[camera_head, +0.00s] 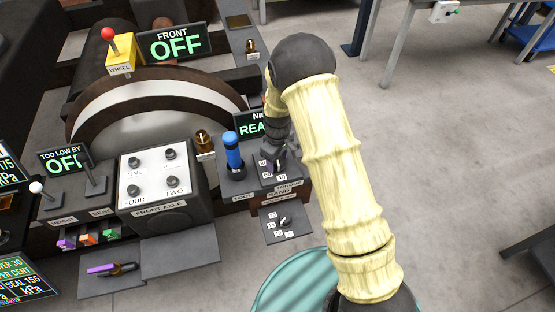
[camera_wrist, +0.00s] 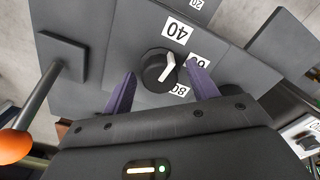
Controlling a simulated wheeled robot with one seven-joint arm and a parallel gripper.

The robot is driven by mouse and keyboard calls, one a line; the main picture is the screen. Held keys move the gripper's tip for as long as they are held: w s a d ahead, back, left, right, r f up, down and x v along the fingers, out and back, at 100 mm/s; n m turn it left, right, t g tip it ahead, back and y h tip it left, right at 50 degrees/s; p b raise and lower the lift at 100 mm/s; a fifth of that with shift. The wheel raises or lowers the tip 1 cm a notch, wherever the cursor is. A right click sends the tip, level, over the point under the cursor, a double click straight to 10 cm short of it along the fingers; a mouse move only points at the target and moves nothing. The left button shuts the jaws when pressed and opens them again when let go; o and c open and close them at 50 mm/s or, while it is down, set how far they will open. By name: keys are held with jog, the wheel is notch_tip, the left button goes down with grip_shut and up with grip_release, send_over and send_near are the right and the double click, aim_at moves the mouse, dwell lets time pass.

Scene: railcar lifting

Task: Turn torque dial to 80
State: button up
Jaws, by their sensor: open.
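The torque dial (camera_wrist: 160,68) is a round black knob with a white pointer in the wrist view. Number tags 40 (camera_wrist: 177,32), a partly covered one that looks like 60 (camera_wrist: 198,61), and 80 (camera_wrist: 180,90) stand around it. The pointer slants up and right, roughly toward the 40 side. My gripper (camera_wrist: 161,74) is open, with one purple finger on each side of the knob; whether they touch it is unclear. In the head view my gripper (camera_head: 274,157) is over the small tagged panel (camera_head: 240,183), and the arm hides much of it.
A blue-topped tool (camera_head: 233,152) stands just left of my gripper. A second small dial panel (camera_head: 285,223) lies below. The front axle box (camera_head: 157,187) is further left. A display reading "Nm REA..." (camera_head: 250,125) is partly hidden. An orange-ball lever (camera_wrist: 15,146) shows in the wrist view.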

jog(key=shift+f, duration=0.3)
jog(key=c, duration=1)
